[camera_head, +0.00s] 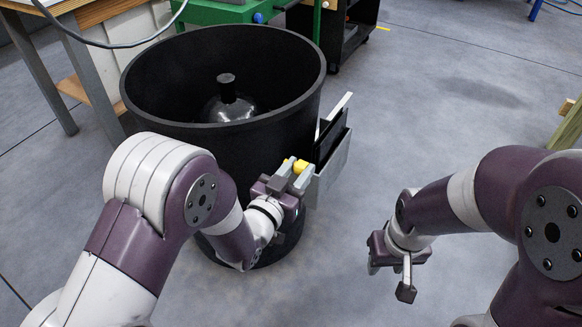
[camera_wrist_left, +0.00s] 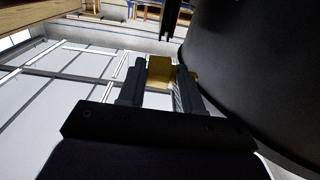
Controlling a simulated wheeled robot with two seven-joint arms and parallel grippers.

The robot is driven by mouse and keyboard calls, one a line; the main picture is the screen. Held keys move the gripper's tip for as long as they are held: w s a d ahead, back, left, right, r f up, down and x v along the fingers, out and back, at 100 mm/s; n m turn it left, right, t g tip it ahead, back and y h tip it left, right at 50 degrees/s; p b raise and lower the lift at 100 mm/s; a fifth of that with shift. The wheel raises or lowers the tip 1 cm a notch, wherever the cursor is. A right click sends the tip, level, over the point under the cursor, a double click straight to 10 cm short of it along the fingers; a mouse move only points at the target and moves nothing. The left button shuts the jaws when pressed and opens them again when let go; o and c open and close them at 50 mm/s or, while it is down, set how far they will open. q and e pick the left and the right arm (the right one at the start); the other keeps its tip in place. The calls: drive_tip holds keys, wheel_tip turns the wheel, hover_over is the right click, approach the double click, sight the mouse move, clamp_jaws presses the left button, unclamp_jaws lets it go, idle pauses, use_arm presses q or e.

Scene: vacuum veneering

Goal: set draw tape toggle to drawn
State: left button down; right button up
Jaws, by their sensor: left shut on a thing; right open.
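My left gripper (camera_head: 291,176) is shut on a small yellow piece (camera_head: 301,166) beside a black and grey box (camera_head: 331,150) on the right side of the large black bin. In the left wrist view the yellow piece (camera_wrist_left: 160,71) sits between the two fingers of the left gripper (camera_wrist_left: 158,84). I take the yellow piece to be the draw tape toggle, but its setting cannot be read. My right gripper (camera_head: 388,280) is open and empty over the floor at the right, apart from the bin.
The large black bin (camera_head: 145,90) stands open, with a dark rounded object with a knob (camera_head: 228,104) inside. A green bench (camera_head: 225,12) and a black cabinet (camera_head: 352,30) stand behind it. A wooden table (camera_head: 40,75) is at the left.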

use_arm(q)
drive_tip(key=c, duration=1.1)
unclamp_jaws()
drive_tip(key=shift+s+a, duration=0.2)
drive_tip(key=shift+s, duration=0.1)
drive_tip(key=p+v, duration=0.3)
drive_tip(key=v, duration=0.9)
